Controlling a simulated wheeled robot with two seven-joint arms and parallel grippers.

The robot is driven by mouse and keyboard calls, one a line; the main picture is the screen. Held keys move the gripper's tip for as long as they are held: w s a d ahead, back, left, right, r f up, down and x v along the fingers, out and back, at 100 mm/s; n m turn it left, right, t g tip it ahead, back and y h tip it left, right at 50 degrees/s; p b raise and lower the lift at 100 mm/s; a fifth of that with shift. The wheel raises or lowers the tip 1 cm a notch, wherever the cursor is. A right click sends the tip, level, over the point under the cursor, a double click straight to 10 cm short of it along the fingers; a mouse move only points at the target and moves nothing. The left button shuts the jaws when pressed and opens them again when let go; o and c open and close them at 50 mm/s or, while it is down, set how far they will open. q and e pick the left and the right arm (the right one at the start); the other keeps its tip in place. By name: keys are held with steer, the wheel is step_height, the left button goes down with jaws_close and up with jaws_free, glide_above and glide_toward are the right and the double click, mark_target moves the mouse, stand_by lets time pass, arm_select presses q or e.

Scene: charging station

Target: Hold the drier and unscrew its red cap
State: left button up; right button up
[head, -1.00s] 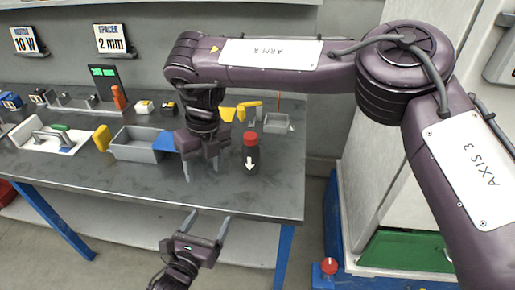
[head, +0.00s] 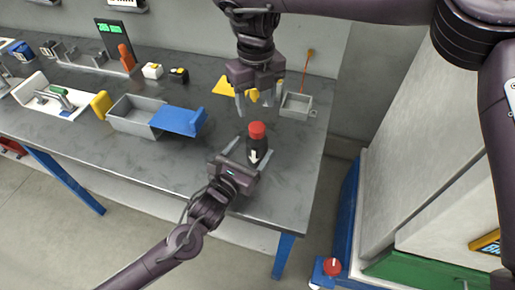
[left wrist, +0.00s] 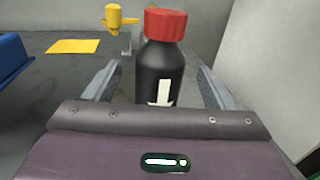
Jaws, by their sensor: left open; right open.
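The drier is a dark bottle (head: 257,149) with a white arrow, standing upright on the grey table. Its red cap (head: 257,130) is on top. My left gripper (head: 248,153) is open, with its fingers on either side of the bottle's body. In the left wrist view the bottle (left wrist: 160,75) stands between the two open fingers, with gaps on both sides, and the red cap (left wrist: 165,23) is above finger level. My right gripper (head: 260,101) is open and empty, pointing down behind the bottle, above the table.
A grey bin (head: 130,117) with a blue part (head: 178,120) is to the left. Yellow parts (head: 223,87) lie behind. The table's front right is clear.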

mark_target(251, 150)
arm_select(q)
steer(key=x, duration=0.2)
steer(key=shift+w+d+f, duration=0.1)
steer(key=shift+w+d, duration=0.05)
steer(key=shift+w, duration=0.15)
arm_select(e)
steer(key=shift+w+d+f, duration=0.1)
steer(key=shift+w+d, duration=0.05)
steer(key=shift+w, duration=0.1)
arm_select(q)
steer(key=shift+w+d, duration=0.2)
steer(key=shift+w, duration=0.1)
arm_select(e)
steer(key=shift+s, duration=0.1)
